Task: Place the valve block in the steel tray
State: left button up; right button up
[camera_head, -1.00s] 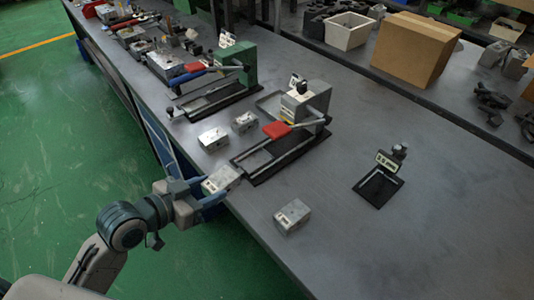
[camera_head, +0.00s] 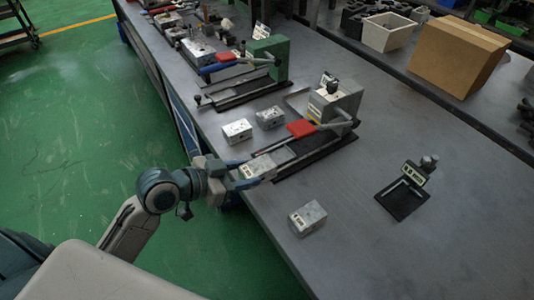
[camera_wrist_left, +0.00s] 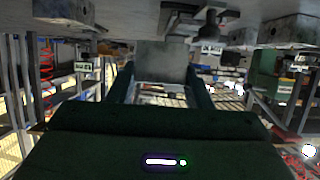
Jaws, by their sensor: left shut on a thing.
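My left gripper (camera_head: 240,171) is shut on a grey valve block (camera_head: 258,168) and holds it over the table's left edge, by the near end of a black fixture base. The held block (camera_wrist_left: 163,62) also shows between the two fingers in the left wrist view. Two loose valve blocks, one (camera_head: 237,131) and another (camera_head: 270,117), lie beyond the gripper. A third block (camera_head: 307,217) lies nearer, to the right. A shallow grey tray, apparently the steel one (camera_head: 288,98), lies beside the grey machine, which partly hides it. My right gripper is not in view.
A grey machine (camera_head: 335,102) with a red-handled lever (camera_head: 301,129) stands on the black base. A green machine (camera_head: 268,56) stands farther back. A small black frame with a label (camera_head: 403,198) is at the right. The table's near right is clear.

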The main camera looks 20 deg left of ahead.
pick_arm(q)
jog(key=w, duration=0.3)
jog(key=w+d+p, duration=0.1)
jog(key=w, duration=0.6)
jog(key=shift+d+f+p, duration=0.2)
jog(key=shift+f+p, duration=0.05)
jog(key=shift+p, duration=0.05)
jog(key=shift+w+d, duration=0.1)
jog(key=shift+w, duration=0.55)
notch_tip(320, 180, down, 3)
jog(key=shift+s+r+p, duration=0.1)
jog(key=shift+p, duration=0.4)
jog(key=shift+s+f, duration=0.1)
jog(key=shift+f, duration=0.15)
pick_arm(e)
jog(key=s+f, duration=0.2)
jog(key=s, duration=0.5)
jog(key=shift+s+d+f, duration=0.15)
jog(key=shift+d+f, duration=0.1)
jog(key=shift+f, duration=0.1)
pick_arm(q)
jog(key=shift+f, duration=0.15)
